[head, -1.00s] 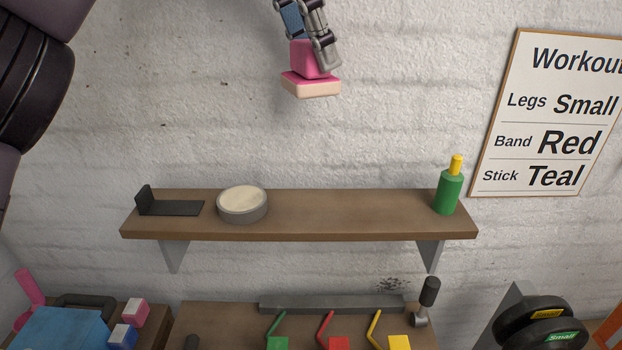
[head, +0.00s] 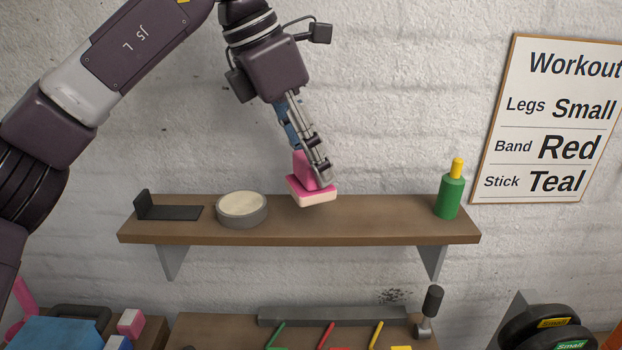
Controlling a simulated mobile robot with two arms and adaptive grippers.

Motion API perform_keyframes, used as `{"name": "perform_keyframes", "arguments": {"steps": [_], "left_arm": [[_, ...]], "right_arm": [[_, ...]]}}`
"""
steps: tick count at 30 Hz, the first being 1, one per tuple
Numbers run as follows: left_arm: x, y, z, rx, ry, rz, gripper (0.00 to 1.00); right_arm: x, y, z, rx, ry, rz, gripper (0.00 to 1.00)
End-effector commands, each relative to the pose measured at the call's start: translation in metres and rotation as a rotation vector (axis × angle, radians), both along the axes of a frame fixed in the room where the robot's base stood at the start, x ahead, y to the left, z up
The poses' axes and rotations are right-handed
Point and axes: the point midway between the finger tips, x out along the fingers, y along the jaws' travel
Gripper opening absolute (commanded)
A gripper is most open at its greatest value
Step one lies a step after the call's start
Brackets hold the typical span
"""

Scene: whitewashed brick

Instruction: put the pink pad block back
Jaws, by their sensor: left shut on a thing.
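The pink pad block (head: 302,180) is a pink block on a wider pink base with a cream underside. My left gripper (head: 318,172) is shut on its upper part and holds it slightly tilted in front of the wall shelf (head: 380,222), around the shelf's middle. I cannot tell whether its underside touches the shelf. My left arm comes in from the upper left. My right gripper is not in view.
On the shelf stand a black bookend (head: 165,211), a round grey tub with a cream top (head: 241,208) and a green bottle with a yellow top (head: 449,195). Below are a bench with coloured bands (head: 326,336) and black weights (head: 548,328).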

Motion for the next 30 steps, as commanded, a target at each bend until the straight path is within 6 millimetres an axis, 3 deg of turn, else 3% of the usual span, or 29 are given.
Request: {"name": "perform_keyframes", "arguments": {"steps": [9, 20, 21, 25, 30], "left_arm": [[0.0, 0.001, -0.037, 0.001, 0.001, 0.0, 0.26], [0.0, 0.0, -0.042, 0.0, 0.0, 0.0, 0.26], [0.0, 0.0, -0.042, 0.0, 0.0, 0.0, 0.48], [0.0, 0.0, -0.041, 0.001, 0.0, 0.0, 0.62], [0.0, 0.0, -0.041, 0.001, 0.0, 0.0, 0.63]], "right_arm": [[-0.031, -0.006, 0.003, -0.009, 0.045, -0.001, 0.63], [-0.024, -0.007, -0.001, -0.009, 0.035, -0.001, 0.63], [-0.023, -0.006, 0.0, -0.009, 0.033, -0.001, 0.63], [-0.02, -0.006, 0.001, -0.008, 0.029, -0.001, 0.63], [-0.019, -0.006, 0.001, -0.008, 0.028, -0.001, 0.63]]}}
